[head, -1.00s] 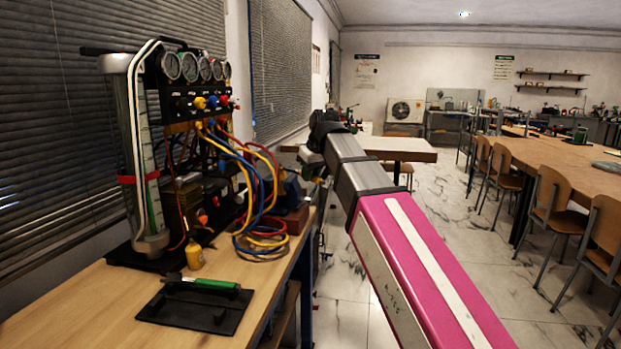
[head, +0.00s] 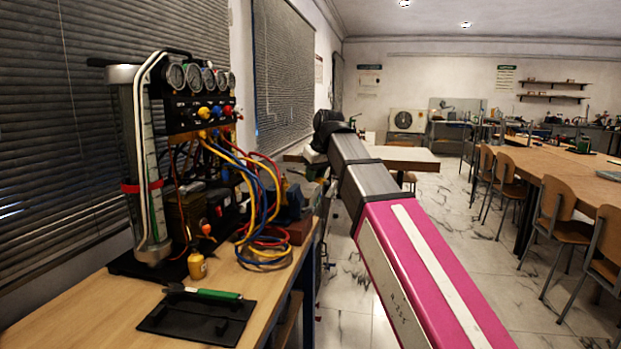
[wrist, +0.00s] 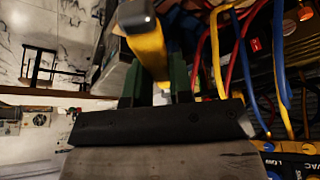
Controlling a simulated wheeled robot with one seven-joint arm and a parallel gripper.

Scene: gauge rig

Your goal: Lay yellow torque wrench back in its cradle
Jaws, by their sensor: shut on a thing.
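In the wrist view my gripper (wrist: 155,80) is shut on a yellow bar with a dark grey end, which looks like the yellow torque wrench (wrist: 150,52). The bar points away from the palm; the rest of it is hidden. In the head view the gripper is far along the bench beyond the hoses, and I cannot make out the wrench there. A black plate with two raised blocks, apparently the cradle (head: 168,321), lies on the near bench. A green-handled tool (head: 216,295) lies along its back edge. My gripper is well away from this plate.
The gauge rig (head: 200,115) stands on the wooden bench (head: 90,312), with yellow, blue and red hoses (head: 262,215) looping off its right side. The hoses are close beside my gripper in the wrist view. A small yellow bottle (head: 197,267) stands behind the plate. Tables and chairs are at right.

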